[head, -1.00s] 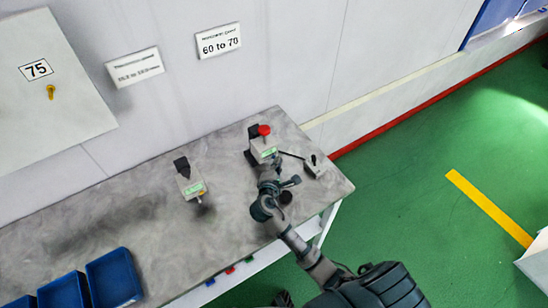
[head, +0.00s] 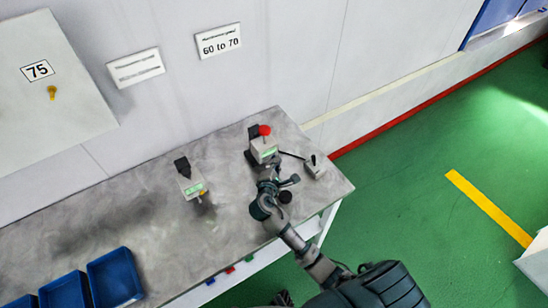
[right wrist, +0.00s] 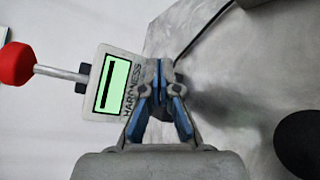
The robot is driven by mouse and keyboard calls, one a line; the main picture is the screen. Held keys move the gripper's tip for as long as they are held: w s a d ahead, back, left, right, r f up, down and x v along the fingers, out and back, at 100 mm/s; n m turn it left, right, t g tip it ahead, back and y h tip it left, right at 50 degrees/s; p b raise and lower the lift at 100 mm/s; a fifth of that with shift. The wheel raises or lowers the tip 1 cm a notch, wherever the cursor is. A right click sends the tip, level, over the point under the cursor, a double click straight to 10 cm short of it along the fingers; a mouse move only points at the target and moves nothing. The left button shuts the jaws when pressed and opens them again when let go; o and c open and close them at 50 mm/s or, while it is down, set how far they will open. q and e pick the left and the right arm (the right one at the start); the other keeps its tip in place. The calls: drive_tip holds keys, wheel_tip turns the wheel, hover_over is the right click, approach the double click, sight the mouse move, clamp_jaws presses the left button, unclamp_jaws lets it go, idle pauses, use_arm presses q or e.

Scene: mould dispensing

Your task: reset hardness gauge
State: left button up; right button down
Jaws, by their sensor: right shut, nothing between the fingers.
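The hardness gauge (head: 262,152) is a pale box with a green display and a red knob (head: 265,130), standing near the back right of the grey table. In the right wrist view its body (right wrist: 122,70) lies sideways at the left, with "HARDNESS" lettering, a lit display (right wrist: 111,84) and the red knob (right wrist: 16,65) on a metal stem. My right gripper (head: 269,180) is just in front of the gauge. In the right wrist view the gripper (right wrist: 160,75) is shut and empty, its fingertips close to the gauge's edge; I cannot tell whether they touch it. My left gripper is out of view.
A small grey block (head: 315,166) is joined to the gauge by a dark cable. A black round object (head: 285,197) is beside my right arm. Blue bins (head: 113,278) line the front left.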

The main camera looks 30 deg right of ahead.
drive_tip(key=shift+s+r+p, duration=0.1)
drive_tip(key=shift+s+p, duration=0.45)
drive_tip(key=shift+s, duration=0.2)
drive_tip(key=shift+s+d+p, duration=0.2)
drive_tip(key=shift+s+p, duration=0.9)
drive_tip(key=shift+s, duration=1.4)
